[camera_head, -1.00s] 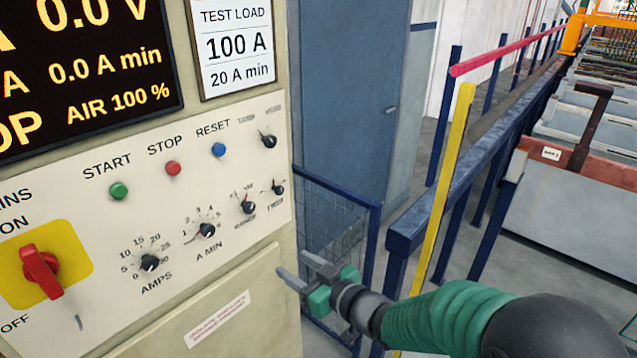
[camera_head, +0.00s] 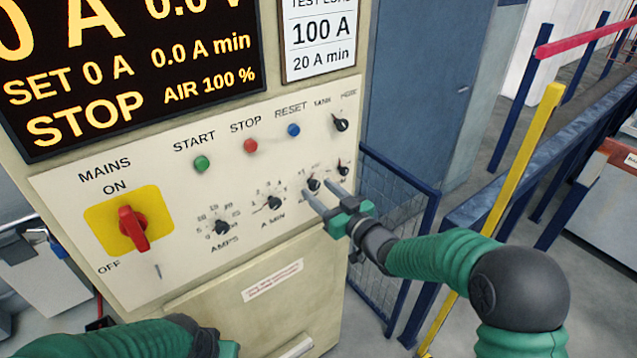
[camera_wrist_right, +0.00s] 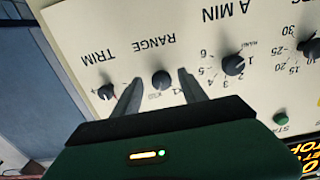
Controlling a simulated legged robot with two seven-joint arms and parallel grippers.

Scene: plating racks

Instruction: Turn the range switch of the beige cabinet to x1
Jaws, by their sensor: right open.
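The beige cabinet (camera_head: 180,292) stands at the left of the head view, with a white control panel (camera_head: 75,215). The black range switch (camera_head: 313,184) is the small knob between the A MIN knob (camera_head: 274,202) and the TRIM knob (camera_head: 343,170). In the right wrist view, upside down, the range switch (camera_wrist_right: 161,80) lies between the fingertips of my right gripper (camera_wrist_right: 160,82). The gripper (camera_head: 318,192) is open, one finger on each side of the knob, and no contact shows. The knob's pointer direction is too small to tell. My left arm shows at the bottom left; its fingers are not visible.
A red MAINS switch (camera_head: 132,228) on a yellow plate and an AMPS knob (camera_head: 221,228) are on the same panel. START (camera_head: 202,163), STOP (camera_head: 251,145) and RESET (camera_head: 293,130) buttons sit above. A blue mesh fence (camera_head: 395,215) and a yellow post (camera_head: 500,210) stand to the right.

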